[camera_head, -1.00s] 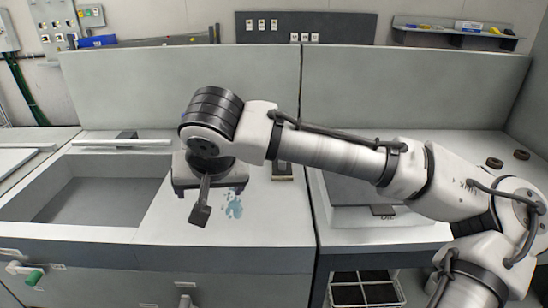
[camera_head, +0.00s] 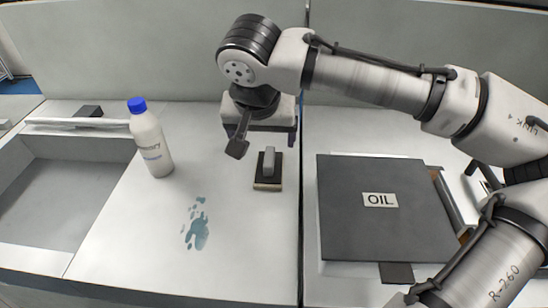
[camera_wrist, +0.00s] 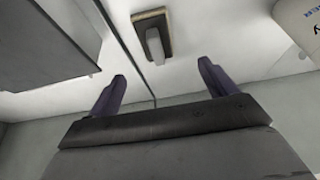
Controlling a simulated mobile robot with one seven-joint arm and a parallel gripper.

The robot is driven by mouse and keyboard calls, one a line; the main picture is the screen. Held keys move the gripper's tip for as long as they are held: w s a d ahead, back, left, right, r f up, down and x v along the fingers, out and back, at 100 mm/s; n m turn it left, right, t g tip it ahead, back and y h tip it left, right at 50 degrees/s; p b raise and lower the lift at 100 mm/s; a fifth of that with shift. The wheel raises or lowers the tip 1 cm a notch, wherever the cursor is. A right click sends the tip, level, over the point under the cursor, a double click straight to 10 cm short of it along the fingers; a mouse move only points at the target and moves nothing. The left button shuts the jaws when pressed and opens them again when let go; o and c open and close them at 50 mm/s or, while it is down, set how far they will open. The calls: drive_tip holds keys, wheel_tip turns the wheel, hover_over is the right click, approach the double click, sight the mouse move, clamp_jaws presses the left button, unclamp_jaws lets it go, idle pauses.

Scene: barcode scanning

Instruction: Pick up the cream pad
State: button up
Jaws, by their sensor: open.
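The cream pad (camera_head: 268,182) appears to be the small block with a pale lower edge, a dark top and a grey upright handle. It lies on the white worktop near the right edge of the left counter. It also shows in the wrist view (camera_wrist: 166,20), at the top middle, beyond my fingertips. My gripper (camera_head: 260,136) hangs above and behind the pad in the head view. In the wrist view my gripper (camera_wrist: 161,78) has its two purple fingers spread wide with nothing between them, apart from the pad.
A white bottle with a blue cap (camera_head: 150,142) stands left of the pad. A blue-grey spill (camera_head: 197,225) lies in front. A sunken basin (camera_head: 65,190) is at left. A dark panel marked OIL (camera_head: 385,225) lies on the right counter beyond a seam.

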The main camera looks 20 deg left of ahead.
sight(269, 157)
drive_tip(key=x, duration=0.7)
drive_tip(key=shift+s, duration=0.1)
drive_tip(key=x, duration=0.2)
drive_tip(key=p+x, duration=0.1)
drive_tip(key=x, duration=0.1)
drive_tip(key=shift+w+d, duration=0.25)
drive_tip(key=shift+w, duration=0.2)
drive_tip(key=shift+w+f, duration=0.25)
drive_tip(key=shift+f, duration=0.35)
drive_tip(key=c, duration=1.1)
